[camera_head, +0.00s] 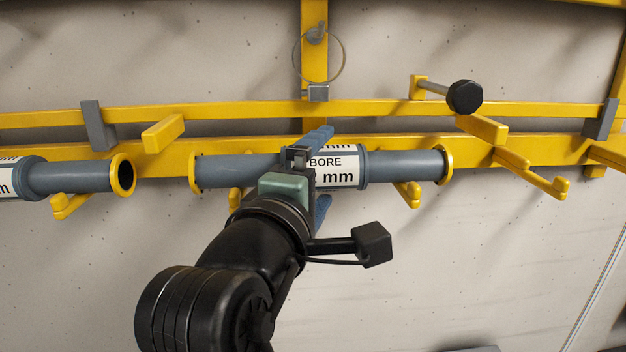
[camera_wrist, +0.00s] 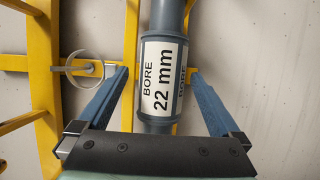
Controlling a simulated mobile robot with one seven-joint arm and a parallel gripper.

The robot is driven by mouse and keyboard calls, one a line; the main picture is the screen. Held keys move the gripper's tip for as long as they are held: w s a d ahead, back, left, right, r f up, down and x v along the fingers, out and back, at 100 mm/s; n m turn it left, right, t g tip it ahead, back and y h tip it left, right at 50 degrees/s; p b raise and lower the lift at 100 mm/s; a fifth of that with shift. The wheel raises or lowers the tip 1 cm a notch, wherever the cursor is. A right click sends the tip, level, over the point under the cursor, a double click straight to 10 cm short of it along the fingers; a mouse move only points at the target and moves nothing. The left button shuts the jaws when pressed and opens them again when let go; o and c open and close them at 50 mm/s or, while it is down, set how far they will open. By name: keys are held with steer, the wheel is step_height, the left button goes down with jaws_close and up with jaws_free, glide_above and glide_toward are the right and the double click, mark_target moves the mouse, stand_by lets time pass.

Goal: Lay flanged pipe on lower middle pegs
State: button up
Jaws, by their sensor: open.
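The grey flanged pipe (camera_head: 395,166) with yellow end flanges lies level across the rack in the head view. Its white label reads BORE and mm. Two yellow lower middle pegs, the left peg (camera_head: 235,199) and the right peg (camera_head: 408,194), show just under it; the pipe appears to rest on them, though the contact is partly hidden. My gripper (camera_head: 320,170) is at the pipe's middle, with one blue finger above and one below. In the wrist view the pipe (camera_wrist: 170,15), labelled 22 mm, passes between the open fingers (camera_wrist: 159,74), with gaps on both sides.
Another grey pipe (camera_head: 75,177) lies on the left, its flange close to the middle pipe's left flange. Empty yellow pegs (camera_head: 535,174) stick out at the right. A black-ended rod (camera_head: 465,97) juts out at upper right. A wire ring (camera_head: 319,58) hangs above the pipe.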

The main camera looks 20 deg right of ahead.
steer(key=b+v, duration=0.4)
steer(key=v, duration=0.9)
steer(key=shift+a+r, duration=0.1)
steer(key=shift+r, duration=0.05)
steer(key=s+a+r+m+t+y+b, duration=0.2)
steer(key=s+a+r+m+t+y, duration=0.1)
steer(key=a+r+m+t+y, duration=0.4)
step_height(320, 180, up, 3)
steer(key=m+t+y, duration=0.3)
steer(key=t+y, duration=0.1)
steer(key=t, duration=0.2)
steer(key=shift+a+b, duration=0.3)
steer(key=shift+b, duration=0.1)
steer(key=shift+w+r, duration=0.1)
steer(key=shift+r, duration=0.05)
